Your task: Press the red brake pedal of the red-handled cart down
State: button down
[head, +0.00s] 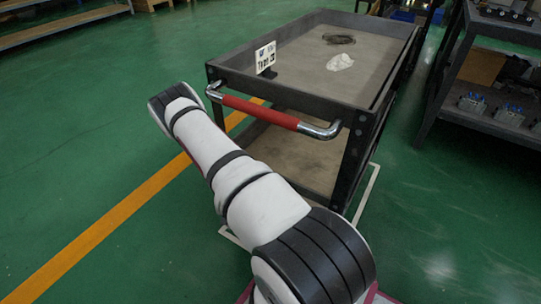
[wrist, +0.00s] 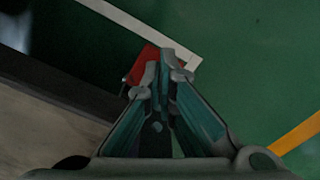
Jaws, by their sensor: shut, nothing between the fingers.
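The cart with the red handle (head: 262,112) stands ahead in the head view, a dark metal two-shelf cart (head: 349,175). The red brake pedal (wrist: 143,63) shows in the wrist view beside the dark cart frame (wrist: 60,88), just beyond my fingertips and partly covered by them. My gripper (wrist: 164,68) is shut and empty, with its tips overlapping the pedal's right part in the picture. I cannot tell whether they touch it. In the head view my arm hides the pedal, and my gripper is not visible.
A sign (head: 265,57), a white crumpled item (head: 340,62) and a dark coil (head: 339,39) lie on the cart's top. A white floor line (wrist: 150,32) runs by the pedal. A dark shelf with parts (head: 495,108) stands right. Green floor is open left.

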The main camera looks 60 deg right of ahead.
jog(key=shift+f+b, duration=0.35)
jog(key=shift+f, duration=0.25)
jog(key=shift+f+b, duration=0.4)
jog(key=shift+f, duration=0.3)
jog(key=shift+f+b, duration=0.5)
jog(key=shift+f, duration=0.3)
jog(key=shift+r+p, duration=3.1)
jog(key=shift+r, duration=0.95)
jog(key=shift+s, duration=0.1)
